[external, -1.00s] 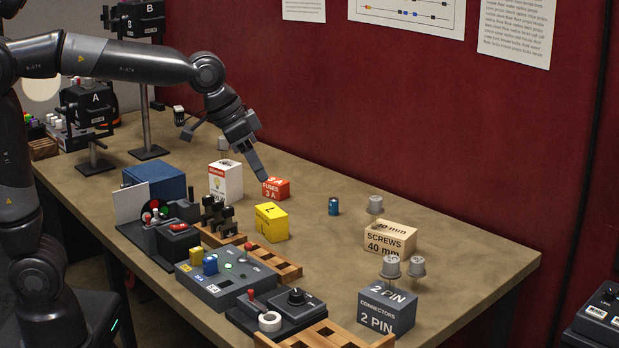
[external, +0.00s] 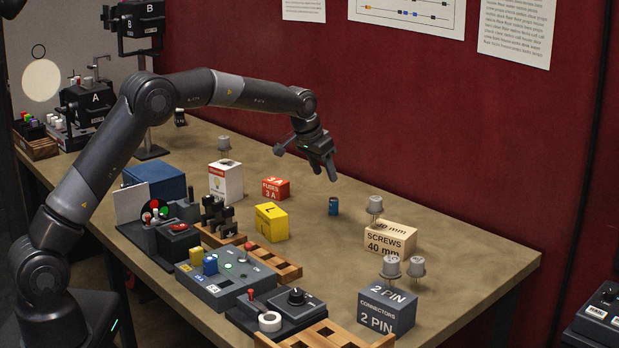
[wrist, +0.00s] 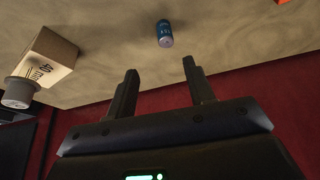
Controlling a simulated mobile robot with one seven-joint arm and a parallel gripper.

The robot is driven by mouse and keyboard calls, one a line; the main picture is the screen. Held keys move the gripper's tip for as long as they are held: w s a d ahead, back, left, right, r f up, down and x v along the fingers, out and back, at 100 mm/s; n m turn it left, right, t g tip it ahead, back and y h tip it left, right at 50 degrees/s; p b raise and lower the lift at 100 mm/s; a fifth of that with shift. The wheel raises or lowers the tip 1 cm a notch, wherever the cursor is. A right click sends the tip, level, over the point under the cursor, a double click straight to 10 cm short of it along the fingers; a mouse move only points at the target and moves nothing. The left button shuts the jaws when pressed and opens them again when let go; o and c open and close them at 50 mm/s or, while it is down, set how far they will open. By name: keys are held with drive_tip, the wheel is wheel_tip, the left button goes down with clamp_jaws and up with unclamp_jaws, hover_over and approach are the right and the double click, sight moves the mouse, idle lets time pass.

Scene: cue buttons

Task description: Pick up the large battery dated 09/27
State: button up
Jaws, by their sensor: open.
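A small blue cylinder (external: 333,206), which looks like a battery, stands upright on the table right of the red fuses box. It also shows in the wrist view (wrist: 165,34), with faint marks too small to read. No 09/27 date is legible on anything. My gripper (external: 326,175) is above the table, just above and slightly left of the blue cylinder. In the wrist view my gripper (wrist: 160,68) has its two fingers apart and empty, with the cylinder beyond the gap between them, not touching.
A screws box (external: 390,238) with a grey capped part (external: 375,205) behind it stands to the right. A connectors box (external: 386,310), a yellow box marked L (external: 271,222) and the red fuses box (external: 275,188) stand around. Table around the cylinder is clear.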

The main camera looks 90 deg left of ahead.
sight(333, 199)
drive_tip(key=x, duration=1.1)
drive_tip(key=shift+s+a+f, duration=0.2)
drive_tip(key=shift+a+f, duration=0.15)
drive_tip(key=shift+a, duration=0.15)
drive_tip(key=shift+c, duration=0.2)
clamp_jaws()
